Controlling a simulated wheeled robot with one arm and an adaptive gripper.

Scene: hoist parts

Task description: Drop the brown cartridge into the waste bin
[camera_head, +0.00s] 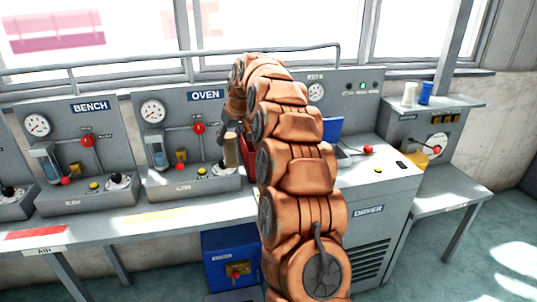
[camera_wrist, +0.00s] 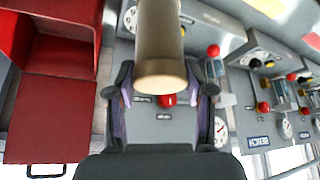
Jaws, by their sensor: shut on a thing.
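The brown cartridge (camera_head: 231,150) is a tan-brown cylinder hanging roughly upright below my gripper (camera_head: 229,130), in front of the OVEN panel. In the wrist view the cartridge (camera_wrist: 160,40) fills the top middle, its pale round end towards the camera. My gripper (camera_wrist: 163,88) is shut on it, with one finger on each side. A red open box (camera_wrist: 60,25) with a red flat panel (camera_wrist: 50,118) stands beside the gripper at the left of the wrist view. It may be the waste bin, but I see no label. In the head view my arm hides most of this red box (camera_head: 248,150).
OVEN (camera_head: 205,95) and BENCH (camera_head: 90,106) panels with gauges, red knobs and levers stand along the bench. A white cylinder (camera_head: 409,94) and a blue cylinder (camera_head: 426,93) stand on the right-hand unit. The front bench strip (camera_head: 120,222) is mostly clear.

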